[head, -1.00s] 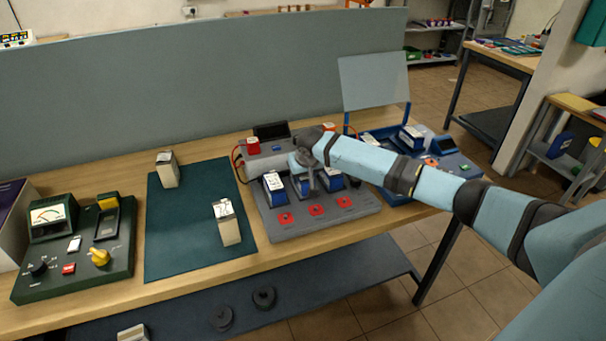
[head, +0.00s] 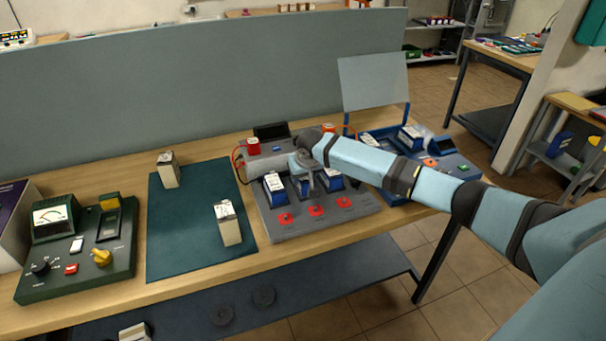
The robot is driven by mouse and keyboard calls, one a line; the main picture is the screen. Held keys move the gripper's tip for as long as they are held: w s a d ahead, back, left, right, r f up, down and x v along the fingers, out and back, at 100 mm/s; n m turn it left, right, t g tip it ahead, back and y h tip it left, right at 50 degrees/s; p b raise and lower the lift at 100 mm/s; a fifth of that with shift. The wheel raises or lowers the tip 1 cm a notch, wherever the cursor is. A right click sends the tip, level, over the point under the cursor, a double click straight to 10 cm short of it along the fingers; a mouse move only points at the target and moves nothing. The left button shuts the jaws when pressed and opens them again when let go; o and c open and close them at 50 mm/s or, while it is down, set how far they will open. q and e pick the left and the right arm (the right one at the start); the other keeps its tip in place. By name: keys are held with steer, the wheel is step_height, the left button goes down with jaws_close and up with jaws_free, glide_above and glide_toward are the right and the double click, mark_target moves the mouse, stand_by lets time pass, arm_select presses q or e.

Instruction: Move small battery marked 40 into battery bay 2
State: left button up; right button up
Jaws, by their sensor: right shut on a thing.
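My right gripper (head: 307,180) reaches in from the right, pointing down over the middle slot of the grey charger (head: 285,228). It is shut on the middle blue battery (head: 304,188), which its fingers and wrist partly hide. A blue battery with a white top (head: 275,188) stands in the left slot, and another blue battery (head: 333,181) stands in the right slot. The markings are too small to read, so I cannot tell which battery is 40. No bay number is legible. My left gripper is not in view.
Two cream batteries (head: 228,224) (head: 168,170) stand on the green mat (head: 185,245). A green tester (head: 85,270) is at the left. A blue tray unit (head: 382,140) with batteries is behind my right forearm. Red cables run beside the charger. The mat's front is clear.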

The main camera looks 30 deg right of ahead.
steer(key=shift+f, duration=0.5)
steer(key=o, duration=1)
